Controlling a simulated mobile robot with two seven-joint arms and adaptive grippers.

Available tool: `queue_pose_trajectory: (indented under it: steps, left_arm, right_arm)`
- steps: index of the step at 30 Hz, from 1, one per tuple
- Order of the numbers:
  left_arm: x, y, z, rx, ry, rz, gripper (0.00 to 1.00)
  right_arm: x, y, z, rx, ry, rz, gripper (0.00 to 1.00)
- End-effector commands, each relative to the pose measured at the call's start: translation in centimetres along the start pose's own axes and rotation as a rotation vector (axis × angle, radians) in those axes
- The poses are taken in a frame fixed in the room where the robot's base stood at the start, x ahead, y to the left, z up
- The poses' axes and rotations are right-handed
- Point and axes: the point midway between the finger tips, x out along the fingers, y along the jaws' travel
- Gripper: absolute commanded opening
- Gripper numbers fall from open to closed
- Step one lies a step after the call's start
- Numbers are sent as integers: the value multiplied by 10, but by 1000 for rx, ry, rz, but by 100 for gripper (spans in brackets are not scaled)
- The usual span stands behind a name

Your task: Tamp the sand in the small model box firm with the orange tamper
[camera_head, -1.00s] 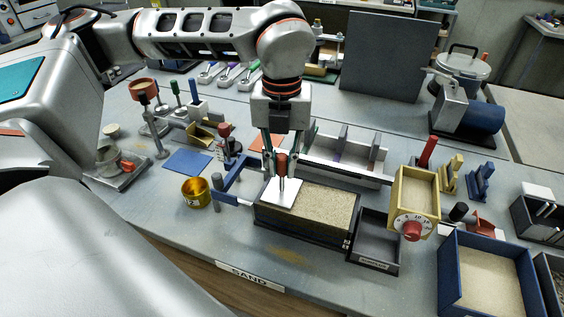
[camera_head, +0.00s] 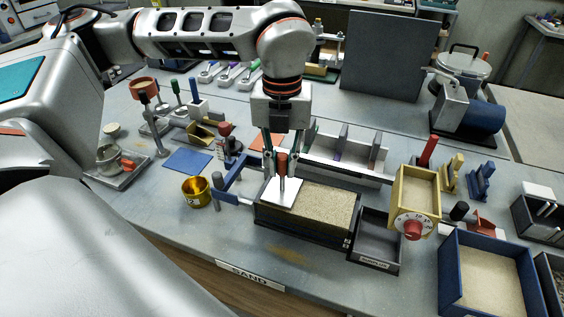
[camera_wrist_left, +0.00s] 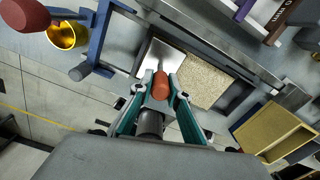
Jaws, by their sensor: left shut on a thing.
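My left gripper (camera_head: 282,165) points down and is shut on the orange handle of the tamper (camera_head: 281,164). The tamper's square metal plate (camera_head: 283,192) lies over the left end of the sand in the small model box (camera_head: 304,231). I cannot tell how hard it presses. The bare sand (camera_head: 325,208) shows to the right of the plate. In the left wrist view the fingers (camera_wrist_left: 160,97) flank the orange handle (camera_wrist_left: 160,86), with the plate (camera_wrist_left: 166,58) beyond it and sand (camera_wrist_left: 203,84) beside it. My right gripper is not in view.
A blue frame (camera_head: 230,180) stands at the box's left end, near a brass cup (camera_head: 195,191). A dark empty tray (camera_head: 377,238) adjoins the box's right end. A yellow box with a dial (camera_head: 414,195) and a blue sand bin (camera_head: 448,275) stand further right.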

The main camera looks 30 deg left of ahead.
Motion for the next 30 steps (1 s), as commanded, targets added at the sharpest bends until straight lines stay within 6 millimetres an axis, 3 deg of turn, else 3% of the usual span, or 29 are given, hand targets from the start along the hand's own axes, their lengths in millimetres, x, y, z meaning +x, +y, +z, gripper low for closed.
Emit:
queue_pose_trajectory:
  steps: [8, 17, 30]
  left_arm:
    - [2, 1, -1, 2, 4, 4, 0]
    - [-19, 0, -1, 1, 2, 2, 0]
    - [-19, 0, 0, 1, 1, 1, 0]
  right_arm:
    - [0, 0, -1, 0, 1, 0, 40]
    - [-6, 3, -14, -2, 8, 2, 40]
    - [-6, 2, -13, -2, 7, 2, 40]
